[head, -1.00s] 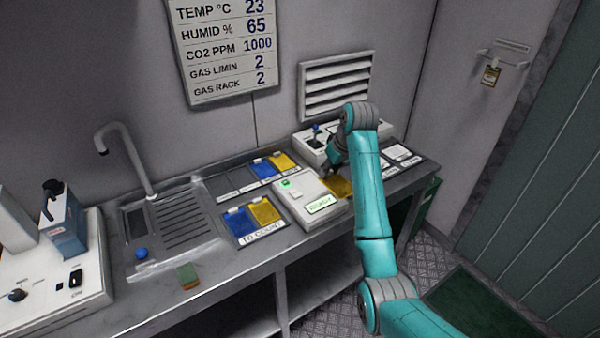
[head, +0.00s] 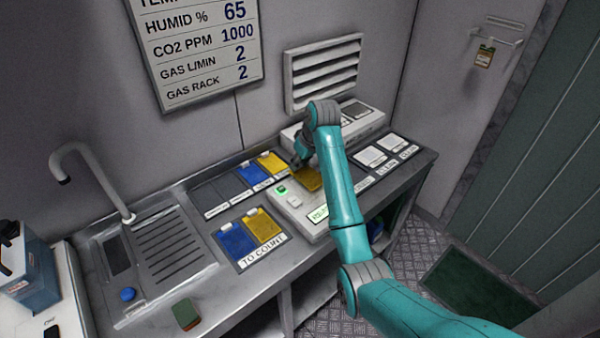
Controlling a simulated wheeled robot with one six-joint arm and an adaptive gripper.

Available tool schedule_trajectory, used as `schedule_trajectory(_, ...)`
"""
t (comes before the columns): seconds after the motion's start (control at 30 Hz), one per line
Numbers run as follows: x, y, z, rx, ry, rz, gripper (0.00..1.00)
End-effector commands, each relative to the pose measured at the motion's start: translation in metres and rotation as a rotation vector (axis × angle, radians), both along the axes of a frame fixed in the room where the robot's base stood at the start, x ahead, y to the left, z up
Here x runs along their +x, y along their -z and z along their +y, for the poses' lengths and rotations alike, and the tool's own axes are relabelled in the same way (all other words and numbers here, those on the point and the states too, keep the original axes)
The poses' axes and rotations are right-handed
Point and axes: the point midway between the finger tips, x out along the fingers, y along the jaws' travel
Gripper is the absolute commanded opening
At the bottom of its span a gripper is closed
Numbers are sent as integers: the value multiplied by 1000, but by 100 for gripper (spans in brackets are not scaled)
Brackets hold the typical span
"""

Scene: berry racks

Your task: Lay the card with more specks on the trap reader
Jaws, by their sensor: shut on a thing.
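The trap reader (head: 287,208) is a pale box on the counter with a green light and a lit green display. My gripper (head: 301,164) is shut on a yellow card (head: 308,180), which shows at the back right of the reader. I cannot tell whether the card touches it. My arm partly hides the card and the reader's right side. A blue card (head: 235,241) and another yellow card (head: 264,226) lie on the TO COUNT mat (head: 262,251). Another blue card (head: 252,174) and yellow card (head: 271,163) lie in the row behind. Specks are too small to make out.
A sink (head: 160,250) with a tap (head: 98,185) is to the left. A green and brown block (head: 186,314) lies near the front edge. White CLEAN and CHECK pads (head: 381,151) lie right of my arm. A grey-white unit (head: 352,127) stands behind.

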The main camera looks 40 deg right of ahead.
Motion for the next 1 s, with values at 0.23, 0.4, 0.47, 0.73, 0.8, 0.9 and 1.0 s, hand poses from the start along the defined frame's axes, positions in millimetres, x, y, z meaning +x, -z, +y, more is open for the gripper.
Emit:
schedule_trajectory(0.23, -1, 24, 0, 1, 1, 3, 13)
schedule_trajectory(0.4, 0, 40, 0, 0, 1, 0, 13)
schedule_trajectory(0.47, 0, 40, 0, -1, 1, -1, 13)
schedule_trajectory(0.73, 0, 39, 0, 0, 1, -1, 57)
schedule_trajectory(0.8, 0, 39, 0, 0, 1, -1, 57)
schedule_trajectory(0.9, 0, 39, 0, 0, 0, 0, 57)
schedule_trajectory(1.0, 1, 38, 0, 0, 0, -1, 57)
